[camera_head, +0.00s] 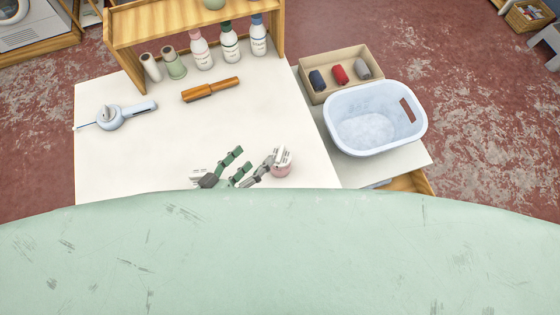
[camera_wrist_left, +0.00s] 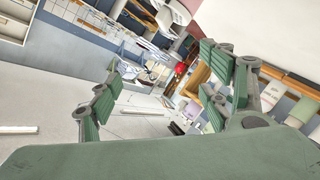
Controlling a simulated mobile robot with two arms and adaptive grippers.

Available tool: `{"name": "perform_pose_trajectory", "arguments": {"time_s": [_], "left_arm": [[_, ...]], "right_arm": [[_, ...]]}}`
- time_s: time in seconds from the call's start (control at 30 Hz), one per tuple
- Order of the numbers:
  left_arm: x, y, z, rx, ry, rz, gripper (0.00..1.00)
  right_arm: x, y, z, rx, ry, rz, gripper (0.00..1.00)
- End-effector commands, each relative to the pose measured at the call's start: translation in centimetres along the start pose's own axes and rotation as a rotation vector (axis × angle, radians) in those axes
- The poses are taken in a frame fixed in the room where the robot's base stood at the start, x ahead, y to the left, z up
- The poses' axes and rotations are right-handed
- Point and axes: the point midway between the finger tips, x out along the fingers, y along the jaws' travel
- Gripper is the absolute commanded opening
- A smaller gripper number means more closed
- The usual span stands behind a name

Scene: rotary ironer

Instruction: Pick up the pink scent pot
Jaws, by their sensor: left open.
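The pink scent pot (camera_head: 283,169) is a small pot with a pale top and pink lower part. It stands on the white table (camera_head: 190,140) near its front right corner. My left gripper (camera_head: 258,159) is just left of it in the head view. Its fingers are spread, with green pads, and nothing shows between them. The grey finger nearest the pot overlaps its left edge in the picture; I cannot tell if they touch. The left wrist view shows the open fingers (camera_wrist_left: 160,88) too, but I cannot make out the pot there. My right gripper is not in view.
A white basin (camera_head: 340,143) and a box of spools (camera_head: 312,94) stand to the right. A wooden shelf (camera_head: 125,28) with bottles (camera_head: 230,48) and thread cones is behind. An orange-brown roller (camera_head: 210,90) and a pale blue tool (camera_head: 112,118) lie on the table.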

Motion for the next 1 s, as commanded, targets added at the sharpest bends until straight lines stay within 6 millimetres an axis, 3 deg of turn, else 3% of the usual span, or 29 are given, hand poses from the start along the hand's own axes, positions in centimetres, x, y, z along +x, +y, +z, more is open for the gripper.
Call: {"name": "perform_pose_trajectory", "arguments": {"time_s": [0.03, 0.1, 0.4, 0.57, 0.8, 1.0], "left_arm": [[0.7, 1.0, 1.2, 0.045, 0.007, -0.023, 0.72], [1.0, 1.1, 2.8, 0.16, 0.0, -0.064, 0.72], [-0.1, -1.5, 7.0, 0.566, -0.07, -0.19, 0.72], [0.3, -2.2, 7.7, 0.639, -0.087, -0.208, 0.72], [4.3, -3.1, 7.9, 0.645, -0.089, -0.207, 0.72], [6.1, -3.6, 8.0, 0.643, -0.091, -0.208, 0.72]], "right_arm": [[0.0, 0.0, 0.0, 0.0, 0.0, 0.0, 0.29], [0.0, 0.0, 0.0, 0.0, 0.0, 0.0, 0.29], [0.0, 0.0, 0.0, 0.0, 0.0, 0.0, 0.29], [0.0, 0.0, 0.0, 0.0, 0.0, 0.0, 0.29], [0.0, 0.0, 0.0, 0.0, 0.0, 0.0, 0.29], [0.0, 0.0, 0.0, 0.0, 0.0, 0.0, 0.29]]}}
